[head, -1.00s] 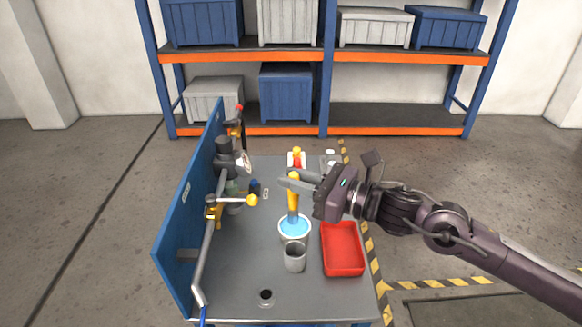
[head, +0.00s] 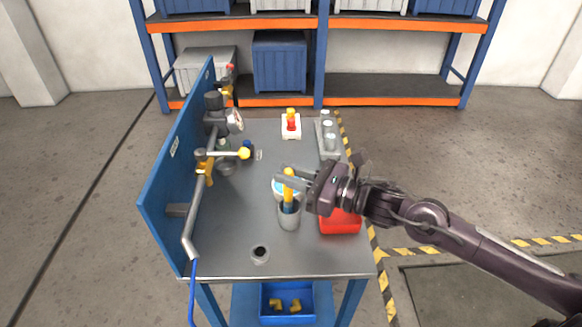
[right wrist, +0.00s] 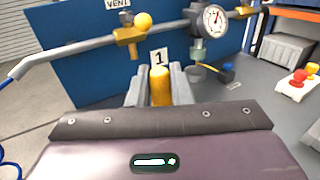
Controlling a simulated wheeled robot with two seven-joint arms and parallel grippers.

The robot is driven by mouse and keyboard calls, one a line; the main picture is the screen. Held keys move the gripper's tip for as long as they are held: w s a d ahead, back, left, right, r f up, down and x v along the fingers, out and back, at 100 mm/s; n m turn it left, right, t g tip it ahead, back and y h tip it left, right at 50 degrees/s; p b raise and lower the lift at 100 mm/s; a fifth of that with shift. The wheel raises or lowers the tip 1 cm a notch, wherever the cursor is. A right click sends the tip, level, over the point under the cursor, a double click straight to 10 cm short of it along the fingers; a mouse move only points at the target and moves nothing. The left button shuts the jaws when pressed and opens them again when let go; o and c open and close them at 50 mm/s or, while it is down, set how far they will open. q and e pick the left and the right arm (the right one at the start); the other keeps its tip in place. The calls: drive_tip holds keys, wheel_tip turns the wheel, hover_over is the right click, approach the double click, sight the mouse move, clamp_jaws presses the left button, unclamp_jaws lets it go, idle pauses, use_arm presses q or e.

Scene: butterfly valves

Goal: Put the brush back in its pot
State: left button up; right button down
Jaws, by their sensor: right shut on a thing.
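My right gripper is shut on the handle, which also shows between the fingers in the right wrist view (right wrist: 160,86). The brush's lower end is at the mouth of the grey pot (head: 289,216), and its tip is hidden by the pot's wall. My left gripper is not in view.
A red tray (head: 340,222) lies right of the pot, partly under my right gripper. A blue panel with a pipe, a yellow-handled valve (head: 244,153) and a gauge (head: 235,121) stands left. A red and yellow button box (head: 291,125) is at the back.

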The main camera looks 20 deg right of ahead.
drive_tip(key=shift+f+b, duration=0.45)
drive_tip(key=shift+f, duration=0.8)
drive_tip(key=c, duration=1.2)
unclamp_jaws()
drive_tip(key=shift+c, duration=0.2)
drive_tip(key=p+v, duration=0.7)
drive_tip(key=v, duration=0.3)
